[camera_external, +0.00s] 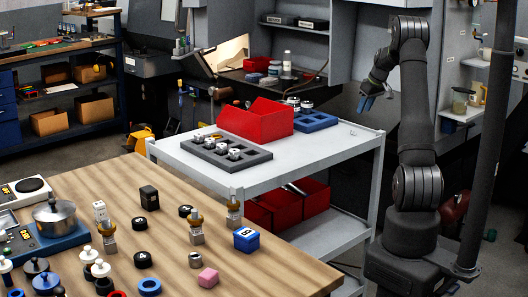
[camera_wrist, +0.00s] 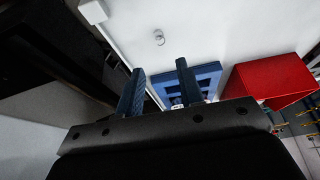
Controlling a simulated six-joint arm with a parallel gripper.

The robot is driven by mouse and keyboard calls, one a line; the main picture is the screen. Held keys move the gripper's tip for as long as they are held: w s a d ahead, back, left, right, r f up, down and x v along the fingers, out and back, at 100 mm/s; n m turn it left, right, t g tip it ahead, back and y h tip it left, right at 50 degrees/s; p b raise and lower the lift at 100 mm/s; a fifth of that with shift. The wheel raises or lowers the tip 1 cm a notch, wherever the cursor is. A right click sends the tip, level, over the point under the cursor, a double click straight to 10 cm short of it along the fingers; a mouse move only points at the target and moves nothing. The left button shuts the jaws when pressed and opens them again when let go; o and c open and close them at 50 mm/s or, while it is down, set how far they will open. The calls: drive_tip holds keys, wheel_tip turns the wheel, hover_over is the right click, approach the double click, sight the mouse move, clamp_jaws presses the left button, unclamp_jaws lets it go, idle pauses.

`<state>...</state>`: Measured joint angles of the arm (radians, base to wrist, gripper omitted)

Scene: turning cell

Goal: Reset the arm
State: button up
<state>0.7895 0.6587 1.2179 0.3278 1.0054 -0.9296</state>
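My arm stands upright at the right of the external view, its base beside the white cart (camera_external: 330,152). My gripper (camera_external: 366,103) hangs at the upper right, above and apart from the cart's right end. In the wrist view my gripper (camera_wrist: 160,80) shows two blue fingers standing apart with nothing between them. Beyond them is a blue tray (camera_wrist: 208,76) on the white cart top, with a red bin (camera_wrist: 268,82) to its right.
On the cart are a red bin (camera_external: 256,121), a grey foam tray (camera_external: 225,157) with several parts, and a blue tray (camera_external: 318,123). A wooden table (camera_external: 175,245) in front holds several small parts. A dark pole (camera_external: 489,150) stands right of my arm.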

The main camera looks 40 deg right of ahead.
sight(355, 132)
drive_tip(key=x, duration=1)
drive_tip(key=shift+f, duration=0.25)
wheel_tip(355, 132, up, 5)
drive_tip(key=shift+w+f, duration=0.1)
drive_tip(key=shift+f, duration=0.1)
drive_tip(key=s+d+r, duration=0.2)
drive_tip(key=s+r, duration=0.1)
drive_tip(key=s, duration=0.3)
drive_tip(key=s+d+r, duration=0.3)
drive_tip(key=s+r, duration=0.1)
drive_tip(key=s, duration=0.1)
wheel_tip(355, 132, up, 5)
drive_tip(key=a, duration=0.1)
drive_tip(key=w+a+n+y, duration=0.1)
drive_tip(key=w+a+n, duration=0.3)
drive_tip(key=w+a, duration=1.3)
drive_tip(key=w+a+n, duration=0.1)
drive_tip(key=w+a, duration=0.3)
drive_tip(key=a, duration=0.3)
drive_tip(key=w+a+n+y, duration=0.1)
drive_tip(key=w+a, duration=0.2)
drive_tip(key=a, duration=0.5)
drive_tip(key=w+a+n+g, duration=0.1)
drive_tip(key=w+a, duration=0.3)
drive_tip(key=a, duration=0.4)
drive_tip(key=shift+w+r+n+y, duration=0.15)
drive_tip(key=shift+w+n+y, duration=0.15)
drive_tip(key=shift+w+y, duration=0.1)
